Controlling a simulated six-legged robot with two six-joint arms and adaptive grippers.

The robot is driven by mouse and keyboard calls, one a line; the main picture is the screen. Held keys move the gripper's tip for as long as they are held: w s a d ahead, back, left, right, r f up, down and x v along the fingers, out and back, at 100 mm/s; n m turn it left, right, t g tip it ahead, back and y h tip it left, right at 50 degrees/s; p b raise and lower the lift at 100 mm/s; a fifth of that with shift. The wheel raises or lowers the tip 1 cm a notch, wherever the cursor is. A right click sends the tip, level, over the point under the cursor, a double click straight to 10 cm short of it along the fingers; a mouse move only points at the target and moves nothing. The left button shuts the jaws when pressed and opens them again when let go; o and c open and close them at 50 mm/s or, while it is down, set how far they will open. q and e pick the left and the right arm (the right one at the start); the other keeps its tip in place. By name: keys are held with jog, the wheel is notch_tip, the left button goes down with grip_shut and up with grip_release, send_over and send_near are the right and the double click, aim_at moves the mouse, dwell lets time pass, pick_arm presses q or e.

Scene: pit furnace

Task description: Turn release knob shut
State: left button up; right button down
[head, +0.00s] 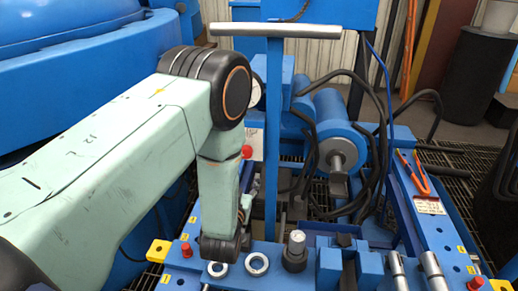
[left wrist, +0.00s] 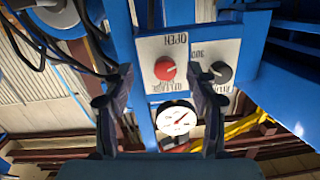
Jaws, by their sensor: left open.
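The release knob is a red round knob (left wrist: 165,68) on a pale label plate in the left wrist view, where the lettering appears upside down with "OPEN" at one edge. It also shows as a small red spot (head: 247,152) beside my left arm in the head view. My left gripper (left wrist: 160,77) is open, its two dark fingers on either side of the knob in the picture. I cannot tell how far the fingertips are from it. In the head view my arm hides this gripper. My right gripper is not in view.
A black knob (left wrist: 220,72) sits beside the red one, close to the right finger in the picture. A round dial gauge (left wrist: 176,117) is on the same blue post. A blue T-handled bar (head: 273,130) stands right of my arm. Black hoses (head: 375,150) hang further right.

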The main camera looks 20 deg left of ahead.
aim_at(246, 154)
pick_arm(q)
jog(key=shift+t, duration=0.6)
jog(key=w, duration=0.2)
jog(key=w+a+r+b, duration=0.1)
jog(key=w, duration=0.2)
jog(key=w+a+r, duration=0.1)
jog(key=w, duration=0.2)
jog(key=shift+w+a+r+b, duration=0.1)
jog(key=shift+a+r+b, duration=0.15)
jog(key=shift+b, duration=0.1)
jog(key=shift+a+f, duration=0.1)
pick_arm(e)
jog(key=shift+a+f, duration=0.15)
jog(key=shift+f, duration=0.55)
pick_arm(q)
jog(key=shift+c, duration=0.3)
jog(key=c, duration=1.1)
